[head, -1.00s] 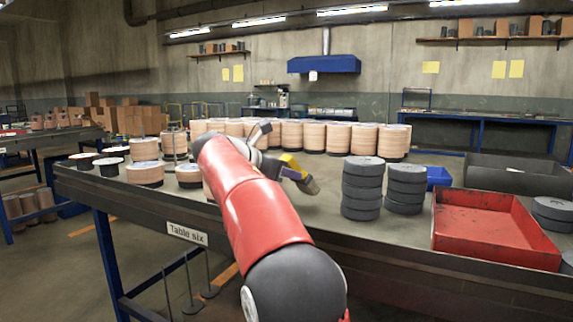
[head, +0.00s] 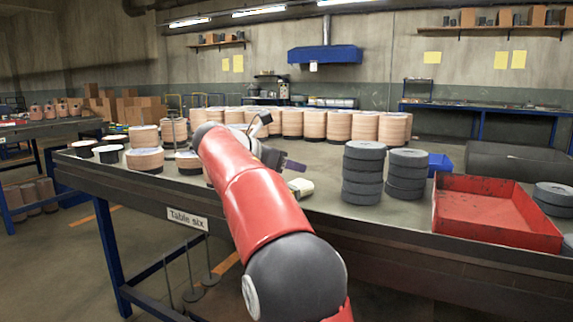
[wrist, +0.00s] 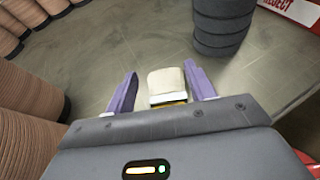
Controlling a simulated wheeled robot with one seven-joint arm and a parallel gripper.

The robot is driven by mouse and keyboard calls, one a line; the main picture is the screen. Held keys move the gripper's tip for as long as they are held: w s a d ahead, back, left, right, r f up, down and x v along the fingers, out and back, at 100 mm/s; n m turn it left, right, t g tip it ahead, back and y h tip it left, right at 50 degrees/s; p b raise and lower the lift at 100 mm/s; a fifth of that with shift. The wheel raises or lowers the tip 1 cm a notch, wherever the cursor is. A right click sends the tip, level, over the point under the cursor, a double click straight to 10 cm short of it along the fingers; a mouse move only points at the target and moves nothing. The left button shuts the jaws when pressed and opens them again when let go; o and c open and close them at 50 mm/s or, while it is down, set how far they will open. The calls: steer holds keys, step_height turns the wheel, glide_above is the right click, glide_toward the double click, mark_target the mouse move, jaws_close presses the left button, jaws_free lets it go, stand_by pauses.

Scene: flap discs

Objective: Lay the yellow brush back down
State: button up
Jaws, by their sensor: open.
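The brush (head: 300,187) lies on the table top in the head view, with its pale cream end showing beside my arm. In the wrist view its cream bristle end (wrist: 167,82) and a thin yellow strip show between the two purple fingers. My gripper (wrist: 160,72) is open, with a gap on each side of the brush. In the head view my gripper (head: 290,165) is just above the brush, mostly behind my red arm. Most of the brush's yellow part is hidden by the gripper body.
Two stacks of dark discs (head: 363,172) stand just right of the brush, near a red tray (head: 497,238) and a blue bin (head: 439,164). Tan disc stacks (head: 340,125) line the back of the table (head: 330,218). Bare table top lies around the brush.

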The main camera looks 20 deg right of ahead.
steer(key=p+v, duration=0.1)
steer(key=v, duration=0.6)
steer(key=shift+a+r, duration=0.2)
steer(key=shift+a, duration=0.15)
steer(key=shift+s, duration=0.15)
